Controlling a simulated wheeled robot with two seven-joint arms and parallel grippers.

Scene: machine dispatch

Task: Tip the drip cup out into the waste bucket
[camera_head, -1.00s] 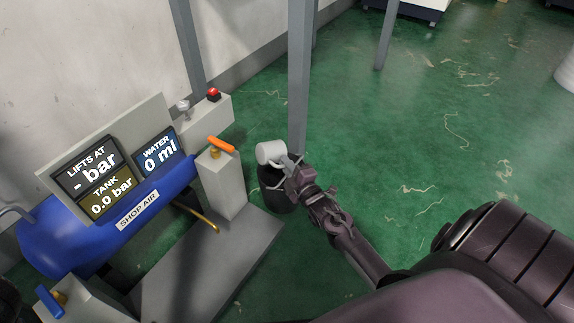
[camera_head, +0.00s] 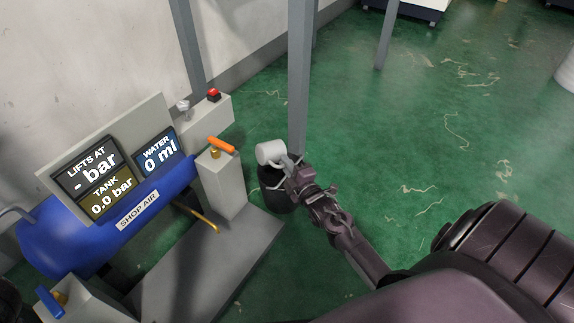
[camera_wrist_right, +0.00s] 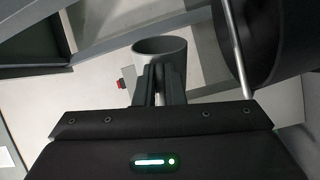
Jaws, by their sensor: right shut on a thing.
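The drip cup (camera_head: 269,152) is a small white-grey cup, tilted on its side above the dark waste bucket (camera_head: 275,190) in the head view. My right gripper (camera_head: 291,165) is shut on the cup's handle side, above the bucket's rim. In the right wrist view the cup (camera_wrist_right: 160,50) shows its open mouth beyond the gripper's fingers (camera_wrist_right: 158,80). The bucket (camera_wrist_right: 270,40) is the dark round shape at the upper right there, with its thin wire handle beside it. The inside of the cup is not clear. My left gripper does not show.
A grey post (camera_head: 298,80) stands right behind the bucket. The blue air tank (camera_head: 90,225), its display panel and a grey block with an orange-handled valve (camera_head: 221,145) stand to the left. A grey base plate (camera_head: 250,240) lies left of the bucket. The green floor at right is open.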

